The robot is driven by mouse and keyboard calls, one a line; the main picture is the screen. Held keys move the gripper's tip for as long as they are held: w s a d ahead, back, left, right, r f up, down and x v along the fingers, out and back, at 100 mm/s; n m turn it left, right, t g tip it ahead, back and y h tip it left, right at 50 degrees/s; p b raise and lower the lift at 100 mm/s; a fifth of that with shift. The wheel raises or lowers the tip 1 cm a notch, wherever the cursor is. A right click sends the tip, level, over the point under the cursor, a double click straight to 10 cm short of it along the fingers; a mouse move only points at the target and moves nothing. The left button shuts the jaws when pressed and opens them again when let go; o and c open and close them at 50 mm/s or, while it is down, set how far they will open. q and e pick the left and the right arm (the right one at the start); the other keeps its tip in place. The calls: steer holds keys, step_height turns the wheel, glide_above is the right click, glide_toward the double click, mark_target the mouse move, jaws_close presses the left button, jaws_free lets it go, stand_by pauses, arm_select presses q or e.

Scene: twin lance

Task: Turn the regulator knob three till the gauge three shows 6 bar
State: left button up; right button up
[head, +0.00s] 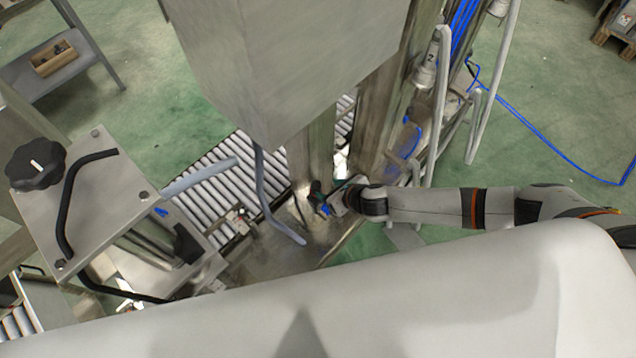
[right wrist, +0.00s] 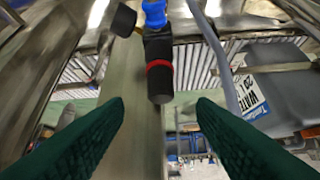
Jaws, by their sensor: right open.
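In the right wrist view a black cylindrical regulator knob (right wrist: 159,72) with a red ring hangs below a blue body (right wrist: 154,12). I cannot tell which number it bears. My right gripper (right wrist: 161,103) is open, its two green fingers spread to either side below the knob, with nothing between the tips. In the head view the right gripper (head: 338,192) is small, beside a dark and blue fitting (head: 323,208) at the steel column. A short black round part (right wrist: 123,20) sits left of the knob. No gauge face or reading can be made out. My left gripper is out of view.
A roller conveyor (head: 215,190) runs behind the steel column (head: 312,150). A large grey box (head: 285,65) hangs over the middle. A grey bent tube (head: 268,205) is left of the right gripper. A black handwheel (head: 35,164) sits on a steel plate at left.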

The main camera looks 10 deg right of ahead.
mark_target(318, 186)
steer(key=b+x, duration=0.1)
steer(key=x, duration=0.6)
steer(key=shift+w+a+f, duration=0.15)
steer(key=shift+w+f, duration=0.05)
steer(key=shift+w, duration=0.05)
steer(key=c, duration=1)
steer(key=shift+o, duration=0.2)
steer(key=shift+s+a+m+t+h, duration=0.15)
steer(key=shift+m+t+h, duration=0.15)
steer(key=shift+m+h, duration=0.45)
steer(key=m+h, duration=0.2)
steer(key=m, duration=0.1)
steer(key=shift+t+p, duration=0.3)
steer(key=o, duration=1)
steer(key=shift+c, duration=0.2)
